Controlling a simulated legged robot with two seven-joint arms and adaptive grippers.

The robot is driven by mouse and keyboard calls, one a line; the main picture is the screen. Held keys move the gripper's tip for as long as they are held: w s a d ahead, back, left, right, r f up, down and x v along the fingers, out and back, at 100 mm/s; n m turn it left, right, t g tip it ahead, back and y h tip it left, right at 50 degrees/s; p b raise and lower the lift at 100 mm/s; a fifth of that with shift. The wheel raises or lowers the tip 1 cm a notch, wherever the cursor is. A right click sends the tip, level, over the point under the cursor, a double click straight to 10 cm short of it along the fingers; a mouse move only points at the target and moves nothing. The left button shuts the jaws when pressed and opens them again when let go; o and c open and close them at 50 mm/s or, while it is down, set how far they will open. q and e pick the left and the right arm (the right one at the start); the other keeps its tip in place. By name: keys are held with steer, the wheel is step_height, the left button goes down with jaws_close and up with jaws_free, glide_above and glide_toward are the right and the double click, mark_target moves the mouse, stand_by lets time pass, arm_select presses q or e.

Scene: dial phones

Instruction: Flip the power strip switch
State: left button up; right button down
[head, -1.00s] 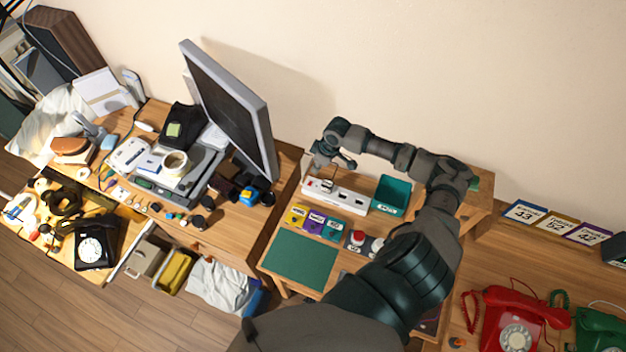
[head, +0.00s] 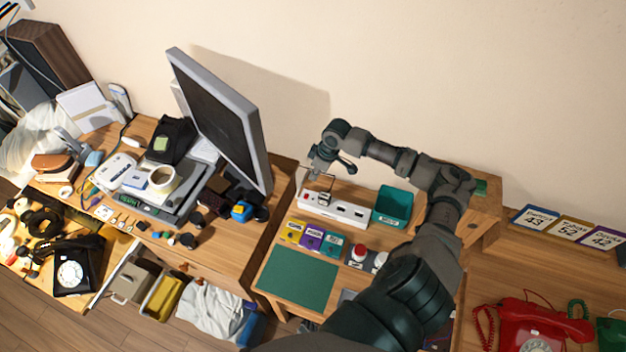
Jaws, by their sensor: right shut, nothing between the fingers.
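The white power strip (head: 345,212) lies on the small wooden desk, close to the wall. A small red spot, which looks like its switch (head: 305,197), shows at its left end. A plug (head: 324,199) sits in it near that end. My right gripper (head: 320,176) hangs above and behind the strip's left part, apparently apart from it. It is shut and empty. Whether the switch is on or off is too small to tell. My left gripper is not in view.
A teal bin (head: 393,206) stands just right of the strip. Yellow, purple and teal cards (head: 312,239) and a green mat (head: 298,274) lie in front. A large monitor (head: 222,120) stands to the left. A red phone (head: 530,325) sits at the lower right.

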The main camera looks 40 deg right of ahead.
mark_target(305, 198)
steer(key=x, duration=0.7)
steer(key=s+x, duration=0.1)
steer(key=x, duration=0.3)
steer(key=shift+f, duration=0.65)
